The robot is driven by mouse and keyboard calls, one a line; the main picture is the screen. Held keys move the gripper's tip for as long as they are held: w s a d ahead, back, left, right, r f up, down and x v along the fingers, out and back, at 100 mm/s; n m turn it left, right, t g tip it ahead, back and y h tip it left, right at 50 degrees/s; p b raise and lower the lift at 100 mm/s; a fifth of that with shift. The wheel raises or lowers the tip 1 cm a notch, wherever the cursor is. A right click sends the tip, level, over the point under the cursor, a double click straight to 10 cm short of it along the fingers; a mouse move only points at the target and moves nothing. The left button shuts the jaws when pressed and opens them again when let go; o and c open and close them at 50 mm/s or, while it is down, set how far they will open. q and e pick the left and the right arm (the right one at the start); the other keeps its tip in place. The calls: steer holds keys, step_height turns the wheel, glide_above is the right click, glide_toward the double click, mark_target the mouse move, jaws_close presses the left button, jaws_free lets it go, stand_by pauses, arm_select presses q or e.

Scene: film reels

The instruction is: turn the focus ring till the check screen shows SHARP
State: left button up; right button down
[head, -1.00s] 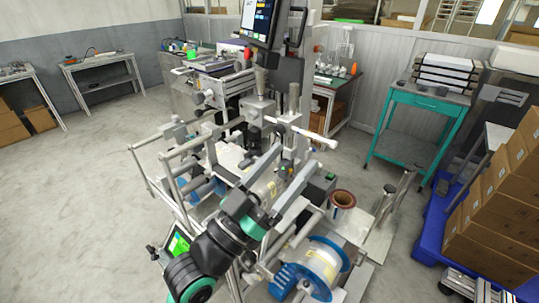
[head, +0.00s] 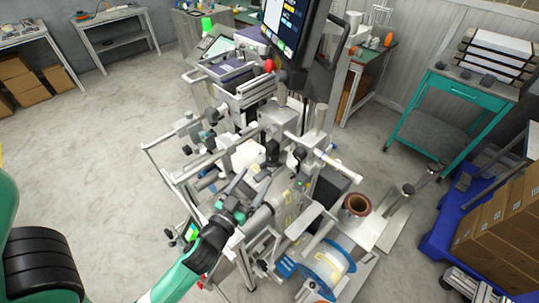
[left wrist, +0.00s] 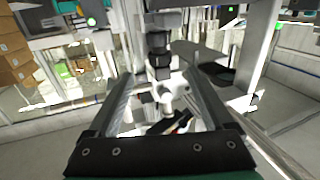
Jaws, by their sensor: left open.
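A black stepped cylinder (left wrist: 158,55), which looks like a lens with the focus ring, stands upright ahead of my left gripper in the left wrist view. A small black part on the machine (head: 272,152) may be the same thing in the head view. My left gripper (head: 250,183) is open over the middle of the machine. Its two fingers also show in the left wrist view (left wrist: 160,78), spread apart with the cylinder beyond them; I see no contact. A small green-lit screen (head: 191,232) sits low at the machine's left side. Its text is too small to read. My right gripper is out of view.
A monitor (head: 289,24) stands above the machine. Metal rails and rollers (head: 215,160) crowd around my gripper. A blue-flanged reel (head: 328,268) and a brown ring (head: 357,205) are at the right. A teal table (head: 455,95) stands behind. The floor at left is clear.

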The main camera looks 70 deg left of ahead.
mark_target(270, 160)
arm_select(q)
steer(key=p+x, duration=0.1)
steer(key=x, duration=0.8)
steer(key=shift+w, duration=0.1)
jaws_close()
steer(key=b, duration=0.3)
steer(key=n+g+y+b, duration=0.1)
steer(key=b, duration=0.1)
steer(key=shift+w+d+f+y+b, duration=0.1)
steer(key=shift+f+y+b, duration=0.2)
steer(key=shift+f+b, duration=0.1)
steer(key=shift+r, duration=0.25)
steer(key=shift+r+n+g, duration=0.2)
steer(key=shift+n+g, duration=0.1)
jaws_free()
